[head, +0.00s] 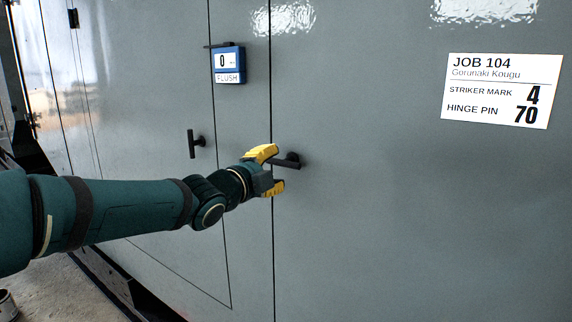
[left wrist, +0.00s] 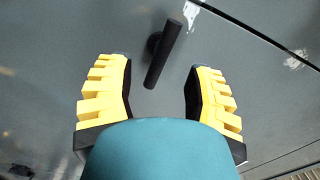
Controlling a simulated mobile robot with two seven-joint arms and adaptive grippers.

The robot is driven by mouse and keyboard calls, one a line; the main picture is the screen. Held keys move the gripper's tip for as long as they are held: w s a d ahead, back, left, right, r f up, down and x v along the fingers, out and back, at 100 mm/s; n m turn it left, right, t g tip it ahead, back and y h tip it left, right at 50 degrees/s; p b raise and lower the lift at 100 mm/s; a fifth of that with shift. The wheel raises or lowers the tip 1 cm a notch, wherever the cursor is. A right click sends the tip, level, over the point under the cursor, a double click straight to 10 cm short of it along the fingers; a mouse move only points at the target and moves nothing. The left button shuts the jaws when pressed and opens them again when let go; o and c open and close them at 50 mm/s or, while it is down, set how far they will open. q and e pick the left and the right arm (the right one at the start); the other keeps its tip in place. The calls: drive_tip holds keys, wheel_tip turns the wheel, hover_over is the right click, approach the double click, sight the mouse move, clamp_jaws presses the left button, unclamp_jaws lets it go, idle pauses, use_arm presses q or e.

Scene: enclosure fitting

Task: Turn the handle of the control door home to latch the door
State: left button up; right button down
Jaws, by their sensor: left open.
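A black lever handle (head: 288,160) sticks out from the grey enclosure front, just right of a vertical door seam. It lies roughly level in the head view, its left part close to my gripper. My left gripper (head: 272,171) is open, its yellow fingers above and below the lever's free end. In the left wrist view, the handle (left wrist: 164,52) shows as a tilted black bar between the two fingers of the gripper (left wrist: 160,72), with a gap on each side. I see no contact. The pictures do not label which door is the control door. My right gripper is not in view.
A second black handle (head: 194,143) stands upright on the panel to the left. Above it, a blue gauge (head: 228,65) reads 0 and FLUSH. A white JOB 104 label (head: 502,91) is at the right. The enclosure front right of the gripper is clear.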

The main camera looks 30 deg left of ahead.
sight(281, 164)
use_arm(q)
drive_tip(key=shift+w+d, duration=0.2)
drive_tip(key=shift+w, duration=1.15)
drive_tip(key=shift+w+d, duration=0.2)
drive_tip(key=shift+w, duration=1.1)
clamp_jaws()
